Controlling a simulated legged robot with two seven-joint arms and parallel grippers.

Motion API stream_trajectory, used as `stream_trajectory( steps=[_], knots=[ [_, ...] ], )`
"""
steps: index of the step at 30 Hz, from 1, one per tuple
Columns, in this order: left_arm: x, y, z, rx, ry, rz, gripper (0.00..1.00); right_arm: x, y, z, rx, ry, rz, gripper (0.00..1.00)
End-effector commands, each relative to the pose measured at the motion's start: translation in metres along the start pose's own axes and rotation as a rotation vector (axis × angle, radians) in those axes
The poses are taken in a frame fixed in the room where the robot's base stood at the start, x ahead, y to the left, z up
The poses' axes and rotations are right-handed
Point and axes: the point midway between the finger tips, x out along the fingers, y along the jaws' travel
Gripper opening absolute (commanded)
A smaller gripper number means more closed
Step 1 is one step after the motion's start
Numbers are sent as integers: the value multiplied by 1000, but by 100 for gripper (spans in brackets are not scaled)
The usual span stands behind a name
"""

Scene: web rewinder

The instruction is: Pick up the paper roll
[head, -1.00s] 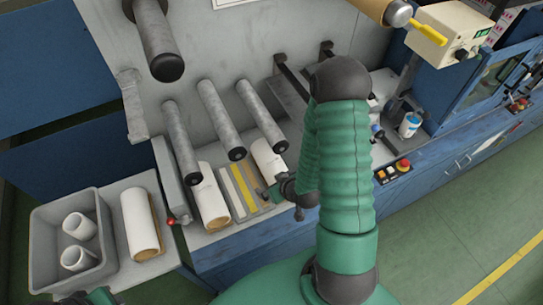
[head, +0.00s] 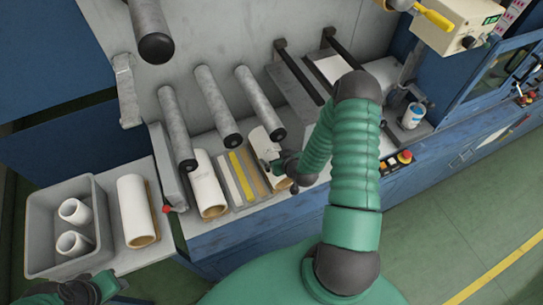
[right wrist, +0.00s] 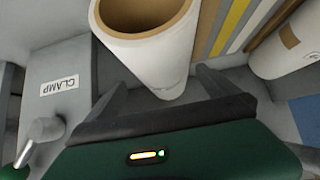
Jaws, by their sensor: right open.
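A white paper roll (head: 263,141) with a brown core lies on the machine's shelf, rightmost of the rolls there. A second roll (head: 207,190) lies further left on the shelf, and a third (head: 137,208) lies on the side table. My left gripper (head: 88,290) is partly in view at the bottom left; its jaws are unclear.
Yellow, brown and grey strips (head: 240,178) lie between the two shelf rolls. Several grey shafts (head: 217,107) jut out above the shelf. A grey bin (head: 45,235) holds two white cores. A CLAMP label (right wrist: 60,86) and a lever (right wrist: 38,135) are beside my right gripper.

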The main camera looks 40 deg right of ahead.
Motion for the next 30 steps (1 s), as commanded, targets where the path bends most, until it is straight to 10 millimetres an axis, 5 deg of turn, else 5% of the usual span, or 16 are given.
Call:
stream_trajectory(
  steps=[6, 14, 30],
  knots=[
    [-15, 0, -4, 1, 0, 0, 36, 32, -6, 3, 0, 0, 3, 100],
    [-14, 0, -3, 0, 0, 0, 36, 38, -7, 4, -4, 1, 4, 100],
    [-14, 0, -3, 0, 0, 0, 36, 40, -5, 6, -2, -4, 2, 31]
  ],
)
